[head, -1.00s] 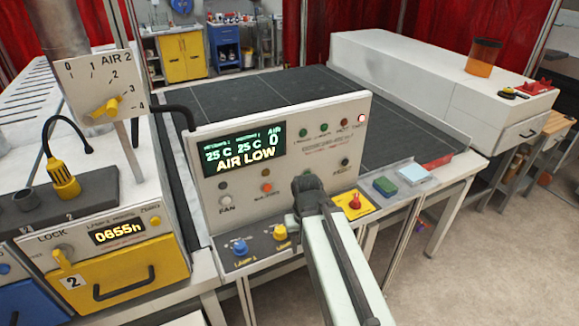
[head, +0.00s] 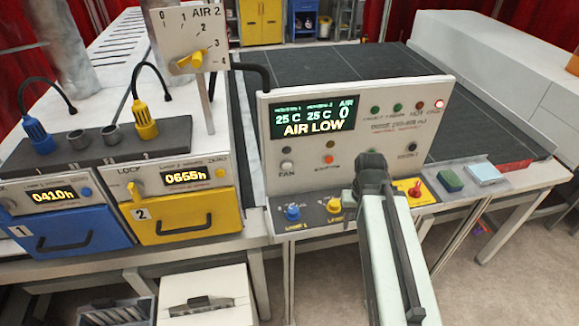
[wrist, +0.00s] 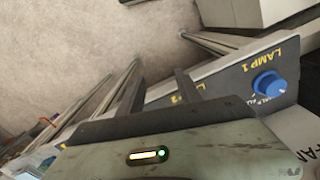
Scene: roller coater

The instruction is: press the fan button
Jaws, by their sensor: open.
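The pale round fan button (head: 287,166) sits above the FAN label on the left of the white control panel (head: 440,90). A small dark lamp is just above it. The panel display (head: 315,117) reads AIR LOW. My gripper (head: 371,162) is in front of the panel, right of the fan button and apart from it; its arm hides part of the panel's lower middle. In the wrist view my gripper (wrist: 158,90) has its two dark fingers apart with nothing seen between them. There, part of a FAN label shows at the lower right edge; the button itself is not visible.
Below the panel are a blue knob (head: 293,212), a yellow knob (head: 334,206) and a red switch (head: 415,188). The blue knob also shows in the wrist view (wrist: 268,86), beside LAMP 1. Left stand a blue drawer (head: 70,236) and a yellow drawer (head: 185,212).

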